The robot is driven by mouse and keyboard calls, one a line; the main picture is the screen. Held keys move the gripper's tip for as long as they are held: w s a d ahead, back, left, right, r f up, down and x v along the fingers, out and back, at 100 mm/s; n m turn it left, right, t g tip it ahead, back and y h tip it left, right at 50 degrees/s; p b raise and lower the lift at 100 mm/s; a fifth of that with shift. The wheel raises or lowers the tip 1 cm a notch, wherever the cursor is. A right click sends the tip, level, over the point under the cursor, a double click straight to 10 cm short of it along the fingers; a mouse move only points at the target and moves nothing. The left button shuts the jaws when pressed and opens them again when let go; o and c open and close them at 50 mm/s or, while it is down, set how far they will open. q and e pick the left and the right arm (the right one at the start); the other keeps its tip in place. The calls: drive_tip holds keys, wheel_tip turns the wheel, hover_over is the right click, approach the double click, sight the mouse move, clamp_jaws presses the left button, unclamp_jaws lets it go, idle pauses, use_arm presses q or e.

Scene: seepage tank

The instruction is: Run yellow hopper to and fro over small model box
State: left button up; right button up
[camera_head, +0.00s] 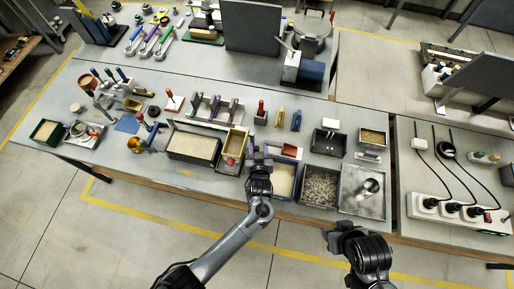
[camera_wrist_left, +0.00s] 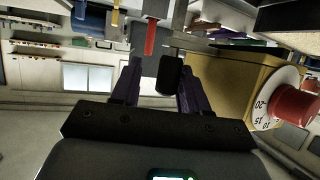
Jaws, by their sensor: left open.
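The yellow hopper (camera_head: 236,143) stands upright among the trays in the head view, with a red knob low on its front. In the left wrist view its yellow wall (camera_wrist_left: 228,88) fills the right side, beside a white numbered dial with a red knob (camera_wrist_left: 297,103). My left gripper (camera_head: 258,160) is just right of the hopper. Its fingers (camera_wrist_left: 158,90) are open, with a black block (camera_wrist_left: 168,75) showing between them; contact cannot be told. A sand-filled box (camera_head: 284,182) lies beside the left gripper, partly hidden by it. My right gripper (camera_head: 343,233) hangs off the table's front edge.
A larger sand-filled box (camera_head: 193,147) stands left of the hopper. A gravel tray (camera_head: 320,186) and a metal tray (camera_head: 362,195) lie to the right. Small red, yellow and blue tools stand behind. Power strips (camera_head: 459,211) with cables lie far right.

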use_arm(q)
drive_tip(key=shift+a, duration=0.15)
drive_tip(key=v, duration=1)
drive_tip(key=shift+s+r, duration=0.1)
drive_tip(key=shift+s, duration=0.3)
drive_tip(key=s+a+r+n+g+p, duration=0.1)
drive_tip(key=s+a+r+g+p, duration=0.15)
drive_tip(key=s+a, duration=0.4)
drive_tip(key=s+a+r+g+p, duration=0.1)
drive_tip(key=s+a+p, duration=0.25)
drive_tip(key=a, duration=0.55)
drive_tip(key=shift+s+a+r+m+g+h+p, duration=0.25)
drive_tip(key=shift+s+a+r+m+g, duration=0.6)
drive_tip(key=shift+s+r, duration=0.85)
drive_tip(key=shift+s+a+r+m+g+h+p, duration=0.15)
drive_tip(key=shift+s+a+r+m+g+p, duration=0.2)
drive_tip(key=shift+s+a+r+g, duration=1.05)
drive_tip(key=shift+s+a+r+m+g+h+p, duration=0.25)
drive_tip(key=shift+s+a+r+m+g, duration=0.4)
drive_tip(key=shift+s+r, duration=1.35)
